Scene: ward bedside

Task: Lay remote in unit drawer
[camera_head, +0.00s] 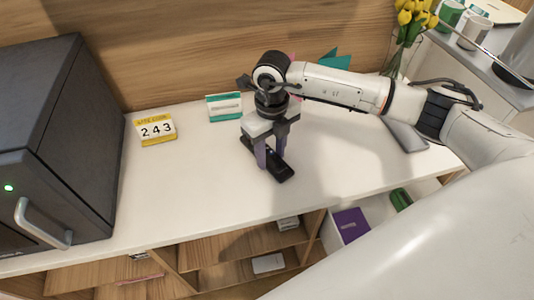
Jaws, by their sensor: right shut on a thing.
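The black remote (281,171) is on or just above the white top of the unit (205,185), near its middle. My right gripper (268,158) points down over it with its purple fingers shut on the remote. Whether the remote touches the top I cannot tell. An open white drawer (334,234) sticks out below the front edge at the right. It holds a purple box (351,224) and a green item (401,199). My right arm hides part of the drawer. My left gripper is not in view.
A dark cabinet with a handle (45,230) stands at the left. A flat grey thing (407,136) lies at the right. Open shelves (215,250) are below.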

